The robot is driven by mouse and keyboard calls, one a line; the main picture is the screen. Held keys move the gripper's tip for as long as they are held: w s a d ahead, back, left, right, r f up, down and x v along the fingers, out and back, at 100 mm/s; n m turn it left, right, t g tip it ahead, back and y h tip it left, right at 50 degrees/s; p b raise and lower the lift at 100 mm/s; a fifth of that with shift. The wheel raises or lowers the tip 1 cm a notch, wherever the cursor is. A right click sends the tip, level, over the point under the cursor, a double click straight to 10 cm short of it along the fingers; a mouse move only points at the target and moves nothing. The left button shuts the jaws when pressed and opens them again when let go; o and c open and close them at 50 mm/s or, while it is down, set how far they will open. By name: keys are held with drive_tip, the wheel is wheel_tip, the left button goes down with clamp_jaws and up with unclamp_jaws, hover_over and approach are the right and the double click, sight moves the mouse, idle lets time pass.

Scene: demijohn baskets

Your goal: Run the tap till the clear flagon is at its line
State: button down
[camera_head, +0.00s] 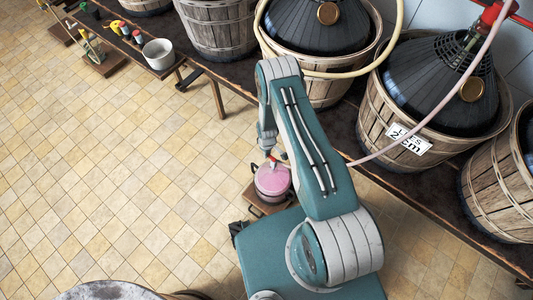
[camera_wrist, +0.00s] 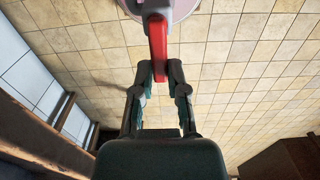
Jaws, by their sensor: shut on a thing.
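The flagon (camera_head: 272,183) stands on a low wooden stand by the bench and shows pink inside. Its line cannot be made out. In the wrist view, my gripper (camera_wrist: 159,72) is shut on a red tap lever (camera_wrist: 158,42). The lever joins a pale tap body at the top edge, with part of a pale pinkish round shape behind it. In the head view, my gripper (camera_head: 267,148) is just above the flagon, small and partly hidden by my arm. A pale pink hose (camera_head: 392,146) runs from the upper right and passes behind my arm.
Large dark demijohns in wooden baskets (camera_head: 375,112) line the dark bench (camera_head: 420,190). One basket carries a white label (camera_head: 408,139). A white bucket (camera_head: 158,54) and small coloured items stand at the bench's far left. The tiled floor (camera_head: 130,160) is clear on the left.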

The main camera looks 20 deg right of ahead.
drive_tip(key=c, duration=0.6)
unclamp_jaws()
drive_tip(key=shift+c, duration=0.2)
wheel_tip(320, 180, up, 12)
drive_tip(key=shift+f, duration=0.1)
idle(0.7)
